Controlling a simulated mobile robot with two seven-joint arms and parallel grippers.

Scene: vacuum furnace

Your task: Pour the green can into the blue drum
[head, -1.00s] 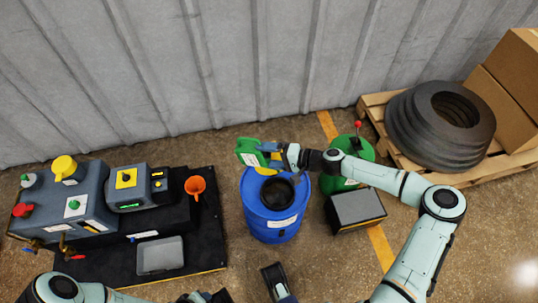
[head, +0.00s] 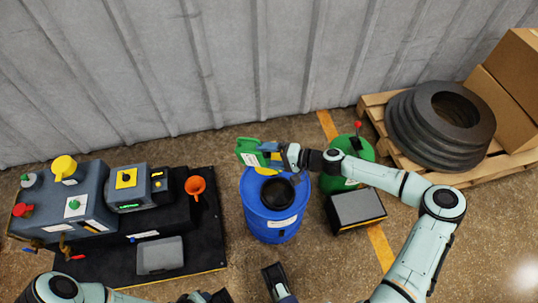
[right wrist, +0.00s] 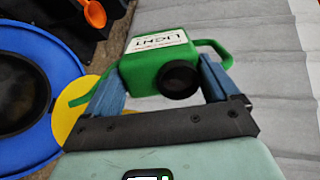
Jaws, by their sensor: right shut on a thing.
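The green can (head: 249,151) with a white label is held by my right gripper (head: 279,156), above the far left rim of the blue drum (head: 268,228). In the right wrist view the can (right wrist: 150,74) sits between the two blue fingers (right wrist: 165,86), its round black part facing the camera. The drum's blue top (right wrist: 52,58) and dark round middle show at the left there. No liquid shows leaving the can. My left arm enters at the lower left in the head view; its gripper (head: 207,297) is cut by the bottom edge and its jaws are unclear.
A yellow disc (right wrist: 66,116) shows by the drum. A green drum (head: 360,150) and grey box (head: 357,207) stand to its right. An orange funnel (head: 195,186) and grey machine (head: 85,212) are left. Tyres (head: 405,125) lie on a pallet at right; a corrugated wall is behind.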

